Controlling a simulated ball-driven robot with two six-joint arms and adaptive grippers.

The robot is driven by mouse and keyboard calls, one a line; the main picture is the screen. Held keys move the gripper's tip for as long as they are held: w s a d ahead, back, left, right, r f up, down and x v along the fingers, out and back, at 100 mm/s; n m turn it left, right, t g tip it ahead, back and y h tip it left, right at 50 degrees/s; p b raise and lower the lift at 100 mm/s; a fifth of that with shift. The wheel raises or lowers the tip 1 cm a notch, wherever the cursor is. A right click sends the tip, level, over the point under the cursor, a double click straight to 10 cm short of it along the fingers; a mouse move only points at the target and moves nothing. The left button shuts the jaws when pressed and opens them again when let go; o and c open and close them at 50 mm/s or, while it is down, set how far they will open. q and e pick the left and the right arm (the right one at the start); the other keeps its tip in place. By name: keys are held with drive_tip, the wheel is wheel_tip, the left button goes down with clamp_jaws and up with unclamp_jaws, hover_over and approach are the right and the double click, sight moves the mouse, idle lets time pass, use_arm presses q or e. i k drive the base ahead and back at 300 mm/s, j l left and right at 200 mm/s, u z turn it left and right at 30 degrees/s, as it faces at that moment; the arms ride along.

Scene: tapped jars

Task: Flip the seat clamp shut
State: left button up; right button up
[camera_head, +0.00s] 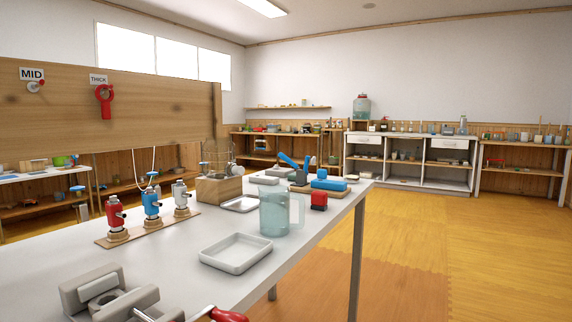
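A grey metal fixture (92,290) with blocks and a rod sits at the near left edge of the table, cut off by the bottom of the picture. A red handle (229,315) shows just right of it, also cut off. These look like the seat and its clamp, but too little shows to tell whether the clamp is open or shut. A clear jar with a handle (274,213) stands upright near the table's right edge. Neither gripper is in view.
A white tray (236,267) lies in front of the jar. A wooden block (218,190), a red block (319,201) and a blue item (329,184) stand farther back. Orange floor (450,250) is clear at right.

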sight(285, 158)
drive_tip(key=i+l+u, duration=0.2)
drive_tip(key=u, duration=1.2)
drive_tip(key=i+l+u, duration=0.1)
drive_tip(key=l+u, duration=0.25)
drive_tip(key=l, duration=0.3)
drive_tip(key=l+u, duration=0.3)
drive_tip(key=l, duration=0.3)
drive_tip(key=l+u, duration=0.35)
drive_tip(key=l, duration=0.3)
drive_tip(key=k+l+u, duration=0.15)
drive_tip(key=l+u, duration=0.2)
drive_tip(key=l, duration=0.3)
